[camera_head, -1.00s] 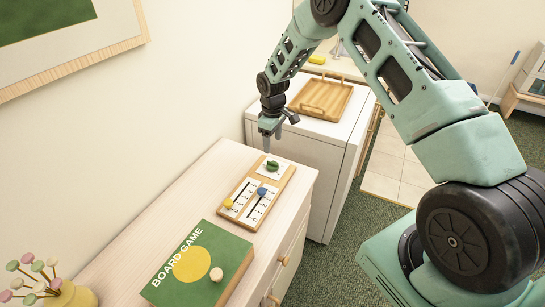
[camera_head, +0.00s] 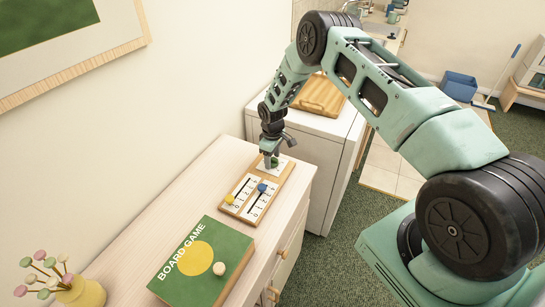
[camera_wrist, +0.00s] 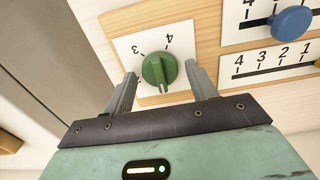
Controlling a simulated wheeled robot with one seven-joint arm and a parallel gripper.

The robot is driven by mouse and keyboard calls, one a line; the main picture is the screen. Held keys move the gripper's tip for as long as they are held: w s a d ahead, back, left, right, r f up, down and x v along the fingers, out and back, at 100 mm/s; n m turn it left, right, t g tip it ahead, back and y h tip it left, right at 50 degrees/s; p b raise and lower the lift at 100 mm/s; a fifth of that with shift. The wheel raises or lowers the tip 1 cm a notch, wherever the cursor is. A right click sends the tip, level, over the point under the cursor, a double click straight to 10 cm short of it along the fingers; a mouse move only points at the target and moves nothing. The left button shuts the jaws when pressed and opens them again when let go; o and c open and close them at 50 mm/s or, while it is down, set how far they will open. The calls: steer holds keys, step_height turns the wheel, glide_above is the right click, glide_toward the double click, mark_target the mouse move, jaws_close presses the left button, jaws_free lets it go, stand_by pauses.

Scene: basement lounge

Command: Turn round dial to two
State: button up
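The round green dial (camera_wrist: 160,70) sits on a white plate (camera_wrist: 127,43) at the far end of a wooden board (camera_head: 240,213). The plate shows a 3 and a 4 by the dial; its other marks are hidden or out of view. A raised ridge crosses the dial, but I cannot tell which number it points to. My gripper (camera_wrist: 160,74) is open, with one finger on each side of the dial and gaps visible in the wrist view. In the head view my gripper (camera_head: 270,160) is low over the dial and partly hides it.
The board also has sliders with a blue knob (camera_head: 262,187) and a yellow knob (camera_head: 229,198). A green board game box (camera_head: 205,262) and a yellow vase (camera_head: 82,293) stand nearer on the cabinet (camera_head: 150,222). A white appliance (camera_head: 325,150) with a wooden tray (camera_head: 320,97) stands beyond.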

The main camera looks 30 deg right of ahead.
steer(key=c, duration=0.7)
steer(key=shift+o, duration=0.2)
steer(key=shift+f+m+b, duration=0.1)
steer(key=shift+m+b, duration=0.2)
steer(key=shift+b, duration=0.15)
steer(key=shift+f+m+b, duration=0.15)
steer(key=shift+m+b, duration=0.75)
steer(key=shift+b, duration=0.25)
steer(key=m+b, duration=0.3)
steer(key=shift+m+b, duration=0.3)
steer(key=m+b, duration=0.3)
steer(key=m, duration=0.1)
steer(key=shift+r+m+b, duration=0.2)
steer(key=shift+m+b, duration=0.65)
steer(key=shift+m, duration=1.25)
